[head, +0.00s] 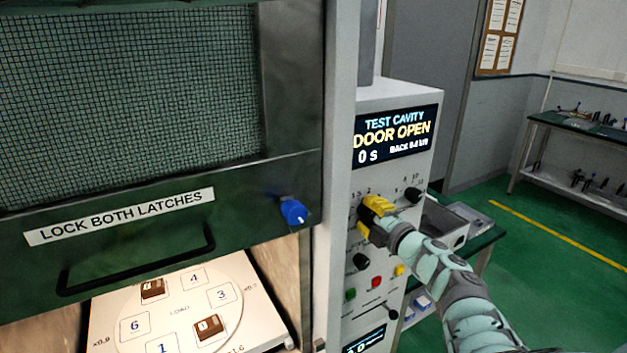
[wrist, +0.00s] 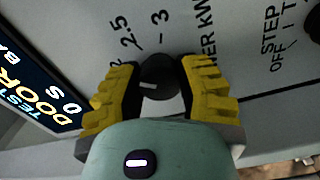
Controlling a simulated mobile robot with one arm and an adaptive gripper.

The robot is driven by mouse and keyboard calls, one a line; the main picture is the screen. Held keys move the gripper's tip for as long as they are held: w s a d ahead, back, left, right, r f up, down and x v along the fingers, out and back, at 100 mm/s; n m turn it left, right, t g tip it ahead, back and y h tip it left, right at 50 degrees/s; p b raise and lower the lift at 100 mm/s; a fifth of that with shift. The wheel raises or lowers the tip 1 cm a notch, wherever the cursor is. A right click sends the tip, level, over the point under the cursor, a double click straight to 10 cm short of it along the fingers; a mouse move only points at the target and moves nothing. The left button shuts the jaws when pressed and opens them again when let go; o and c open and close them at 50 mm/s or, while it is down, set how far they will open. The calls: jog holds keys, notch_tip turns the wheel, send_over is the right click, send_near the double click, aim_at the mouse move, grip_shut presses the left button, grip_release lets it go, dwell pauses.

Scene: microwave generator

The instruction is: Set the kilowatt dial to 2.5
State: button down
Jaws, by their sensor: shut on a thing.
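The kilowatt dial (wrist: 165,80) is a round black knob with a short white mark, on the pale panel (wrist: 220,25). My gripper (wrist: 160,92) is shut on it, with one yellow finger on each side. In the wrist view the white mark is on the knob's left part; the printed 2.5 and 3 are above, and a partly hidden numeral is near the left finger. I cannot tell exactly which value the mark meets. In the head view my gripper (head: 372,214) covers most of the dial. The display (head: 393,137) reads DOOR OPEN and 0 s.
Another black knob (head: 413,194) is right of my gripper, and one (head: 361,261) is below. Green (head: 350,294), red (head: 376,282) and yellow (head: 399,270) buttons sit lower. The raised door (head: 150,245) has a blue knob (head: 293,211). Brown blocks (head: 208,327) lie in the cavity.

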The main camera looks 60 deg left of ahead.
jog(key=m+p, duration=0.3)
jog(key=m, duration=0.1)
jog(key=shift+r, duration=0.2)
jog(key=shift+f+m+p, duration=0.15)
jog(key=shift+m+p, duration=0.45)
jog(key=shift+m, duration=0.6)
jog(key=c, duration=0.5)
grip_release()
